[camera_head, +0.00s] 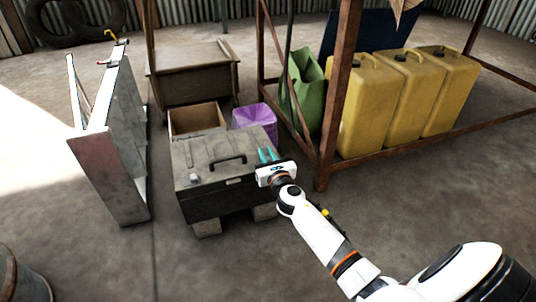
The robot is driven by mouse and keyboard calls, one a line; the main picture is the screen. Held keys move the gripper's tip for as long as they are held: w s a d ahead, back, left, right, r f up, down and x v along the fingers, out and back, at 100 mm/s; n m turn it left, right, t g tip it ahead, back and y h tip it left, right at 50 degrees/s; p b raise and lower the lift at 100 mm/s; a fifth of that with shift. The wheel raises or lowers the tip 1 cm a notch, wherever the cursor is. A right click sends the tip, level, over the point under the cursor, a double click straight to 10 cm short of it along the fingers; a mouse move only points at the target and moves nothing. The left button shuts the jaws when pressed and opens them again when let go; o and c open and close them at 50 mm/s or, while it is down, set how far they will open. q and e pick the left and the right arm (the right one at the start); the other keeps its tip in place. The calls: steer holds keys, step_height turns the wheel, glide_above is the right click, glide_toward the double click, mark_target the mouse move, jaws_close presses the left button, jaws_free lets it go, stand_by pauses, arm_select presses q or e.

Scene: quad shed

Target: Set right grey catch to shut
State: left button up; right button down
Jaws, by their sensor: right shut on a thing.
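A dark grey case (205,203) with a black carry handle (228,160) on its lid stands on blocks in the middle of the view. A small grey catch (195,178) shows at the left of its front edge. My right gripper (267,155), with teal fingers, is at the right end of the same edge. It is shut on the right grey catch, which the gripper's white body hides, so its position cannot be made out. The lid appears down. My left gripper is not in view.
An open wooden box (197,119) and a purple bundle (255,120) sit behind the case. A rusty frame post (338,100) and yellow cans (370,105) stand to the right. A metal panel (110,170) stands close on the left. The front floor is clear.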

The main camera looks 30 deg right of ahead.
steer(key=shift+w+a, duration=0.15)
steer(key=shift+a, duration=0.65)
steer(key=c, duration=1.3)
jaws_free()
steer(key=shift+s+a+p, duration=0.15)
steer(key=shift+s+p, duration=0.15)
steer(key=shift+s, duration=0.2)
steer(key=p+v, duration=0.2)
steer(key=v, duration=0.9)
